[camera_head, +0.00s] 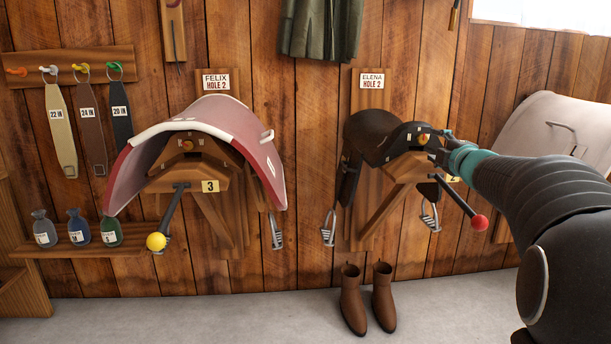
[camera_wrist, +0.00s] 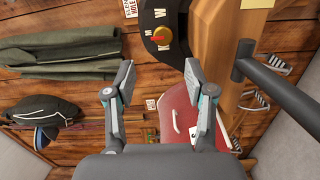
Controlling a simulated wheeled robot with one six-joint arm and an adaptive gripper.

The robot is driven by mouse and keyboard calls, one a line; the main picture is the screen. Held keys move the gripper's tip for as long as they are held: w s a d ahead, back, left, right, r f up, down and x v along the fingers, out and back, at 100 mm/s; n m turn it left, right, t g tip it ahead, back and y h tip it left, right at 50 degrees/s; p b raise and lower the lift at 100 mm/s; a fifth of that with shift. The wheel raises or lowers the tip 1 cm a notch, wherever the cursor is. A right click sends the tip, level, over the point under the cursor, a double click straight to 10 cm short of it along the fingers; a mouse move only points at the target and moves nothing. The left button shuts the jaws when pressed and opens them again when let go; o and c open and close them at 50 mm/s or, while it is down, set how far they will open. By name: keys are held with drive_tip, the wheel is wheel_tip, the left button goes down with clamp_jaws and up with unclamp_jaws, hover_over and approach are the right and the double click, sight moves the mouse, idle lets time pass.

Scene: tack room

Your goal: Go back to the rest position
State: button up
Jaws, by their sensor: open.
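My gripper (camera_head: 437,147) is at the right in the head view, beside the front of the dark saddle (camera_head: 372,135) under the ELENA HOLE 2 sign (camera_head: 371,82). In the wrist view my gripper (camera_wrist: 158,72) has its two fingers spread apart with nothing between them. The brass dial (camera_wrist: 161,36) with letters around it is just beyond the fingertips there. The dial (camera_head: 422,139) also shows in the head view, close to the fingers. I cannot tell whether a finger touches the saddle.
A lever with a red ball (camera_head: 479,222) juts out below my gripper. A red saddle (camera_head: 228,130) and a lever with a yellow ball (camera_head: 156,241) are at the left. Brown boots (camera_head: 353,300) stand on the floor. A pale saddle (camera_head: 550,125) is behind my arm.

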drive_tip(key=s+a+f+m+g, duration=0.4)
drive_tip(key=s+a+f, duration=0.3)
drive_tip(key=s, duration=0.6)
drive_tip(key=s+a+f+m+g+p, duration=0.1)
drive_tip(key=s+a+f+m+g, duration=0.3)
drive_tip(key=s, duration=1)
drive_tip(key=s+a+f+m+g, duration=0.4)
drive_tip(key=s+a+f+m, duration=0.5)
drive_tip(key=s+a+f, duration=0.2)
drive_tip(key=s+f, duration=0.1)
drive_tip(key=s, duration=0.1)
drive_tip(key=shift+s+p, duration=0.35)
drive_tip(key=shift+p, duration=0.05)
drive_tip(key=shift+a, duration=0.1)
drive_tip(key=shift+c, duration=1.3)
